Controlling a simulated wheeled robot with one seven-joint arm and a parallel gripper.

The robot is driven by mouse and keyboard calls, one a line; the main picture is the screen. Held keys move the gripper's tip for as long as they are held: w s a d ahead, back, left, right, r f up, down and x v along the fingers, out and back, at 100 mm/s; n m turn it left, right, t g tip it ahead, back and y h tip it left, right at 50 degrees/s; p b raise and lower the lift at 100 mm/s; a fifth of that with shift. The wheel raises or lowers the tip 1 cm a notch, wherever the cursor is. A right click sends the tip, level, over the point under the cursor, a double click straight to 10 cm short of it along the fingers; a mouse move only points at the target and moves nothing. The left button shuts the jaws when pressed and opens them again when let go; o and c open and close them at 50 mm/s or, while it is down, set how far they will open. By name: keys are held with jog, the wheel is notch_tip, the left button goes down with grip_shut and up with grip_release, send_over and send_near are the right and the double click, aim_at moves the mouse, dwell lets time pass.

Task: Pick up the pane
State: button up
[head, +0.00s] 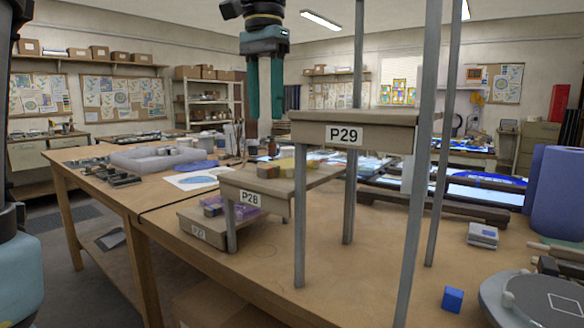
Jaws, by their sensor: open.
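My gripper (265,114) hangs in the upper middle, pointing down, its two teal fingers parallel with a gap between them. It is open and empty. It appears above and to the left of the P29 shelf (400,138); its depth relative to the shelf is hard to judge. I cannot tell which thing is the pane. Flat blue and white glass-like sheets (486,193) lie in dark frames at the right. Yellow and brown pieces (287,167) sit on the P28 shelf (285,206), and purple pieces (236,200) sit on the lowest shelf. The top of P29 is hidden.
Tall grey posts (420,170) hold the stepped shelves on the wooden table (345,285). A blue cube (453,299), a round grey turntable (535,299) and a blue roll (556,195) are at the right. A grey padded tray (160,158) lies far left. The table front middle is clear.

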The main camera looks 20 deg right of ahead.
send_over(268, 166)
jog(key=f, duration=0.4)
jog(key=shift+s+d+f, duration=0.1)
jog(key=shift+s+d, duration=0.05)
jog(key=shift+s, duration=0.1)
jog(key=shift+w+f, duration=0.15)
jog(key=shift+f, duration=2.75)
grip_shut()
